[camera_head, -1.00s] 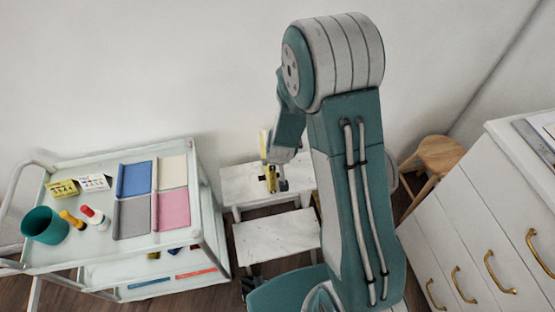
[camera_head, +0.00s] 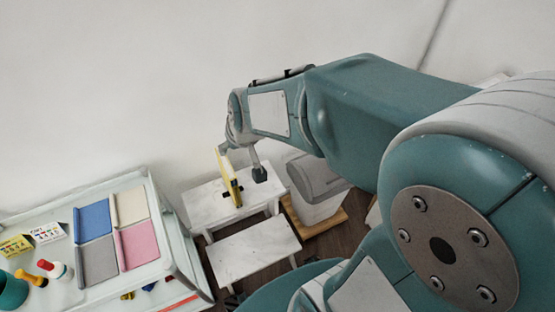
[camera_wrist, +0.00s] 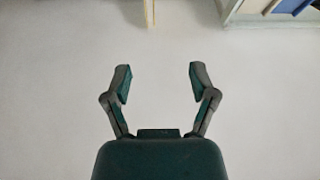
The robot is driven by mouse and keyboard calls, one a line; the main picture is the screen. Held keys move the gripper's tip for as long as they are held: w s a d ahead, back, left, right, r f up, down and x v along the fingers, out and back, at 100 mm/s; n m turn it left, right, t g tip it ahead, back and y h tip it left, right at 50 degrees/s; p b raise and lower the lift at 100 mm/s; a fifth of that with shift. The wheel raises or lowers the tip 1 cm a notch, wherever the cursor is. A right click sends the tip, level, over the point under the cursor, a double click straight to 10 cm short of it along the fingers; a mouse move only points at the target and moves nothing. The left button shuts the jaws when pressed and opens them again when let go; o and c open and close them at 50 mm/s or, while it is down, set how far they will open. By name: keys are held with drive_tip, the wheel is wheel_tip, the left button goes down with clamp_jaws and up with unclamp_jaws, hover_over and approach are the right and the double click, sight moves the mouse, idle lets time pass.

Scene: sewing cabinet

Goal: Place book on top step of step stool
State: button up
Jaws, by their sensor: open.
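The white step stool (camera_head: 200,205) stands against the wall in the head view, its top step behind the lower step. The thin yellow book (camera_head: 226,170) shows upright and slightly tilted over the top step; I cannot tell whether its lower edge touches it. My gripper (camera_head: 248,181) is at the book's right side, with one dark finger overlapping the book and the other apart to its right. In the wrist view my gripper (camera_wrist: 158,82) is open, with nothing between the fingertips. The book is not clearly identifiable there.
A white cart (camera_head: 172,250) at the left holds blue, cream, grey and pink folded pieces, bottles and a teal cup. The lower step (camera_head: 252,250) is bare. A grey-white bin-like object (camera_head: 315,185) stands right of the stool. My arm covers the right side.

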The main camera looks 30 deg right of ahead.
drive_tip(key=s+d+r, duration=0.1)
drive_tip(key=s+r, duration=0.3)
drive_tip(key=s, duration=0.3)
drive_tip(key=s+d+r+h, duration=0.1)
drive_tip(key=s+d+r, duration=0.1)
drive_tip(key=s+r, duration=0.3)
drive_tip(key=shift+s+r+t, duration=0.3)
drive_tip(key=shift+s, duration=1.1)
